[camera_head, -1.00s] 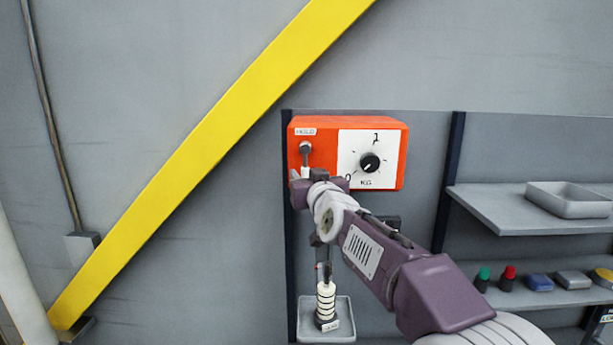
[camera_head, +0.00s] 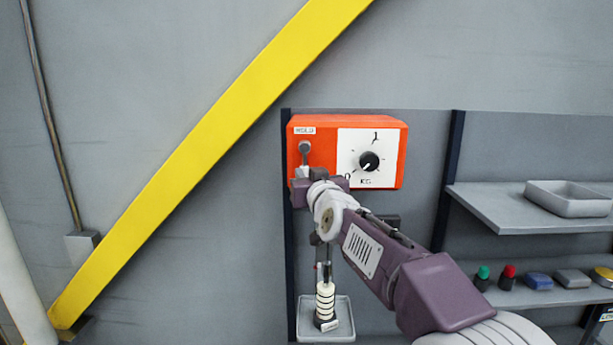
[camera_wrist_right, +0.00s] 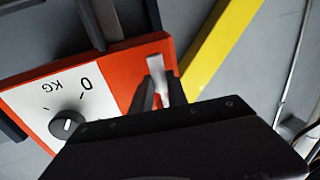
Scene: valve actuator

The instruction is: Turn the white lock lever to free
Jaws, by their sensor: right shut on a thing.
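The orange box (camera_head: 325,155) on the grey wall carries a white dial face (camera_head: 383,152) with a black knob and a small label at its upper left. The white lock lever (camera_head: 302,172) hangs below a grey pivot (camera_head: 305,147) at the box's left; its lower end is hidden by my gripper. In the right wrist view the white lever (camera_wrist_right: 156,66) stands at my dark fingers. My right gripper (camera_wrist_right: 156,92) is shut on the lever. In the head view my right gripper (camera_head: 302,186) is at the box's lower left corner. My left gripper is not in view.
Below the box a ringed white weight stack (camera_head: 326,300) hangs over a grey tray (camera_head: 340,331). Right are shelves with an empty tray (camera_head: 565,200) and several coloured buttons. A yellow diagonal beam (camera_head: 200,155) crosses the wall at left.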

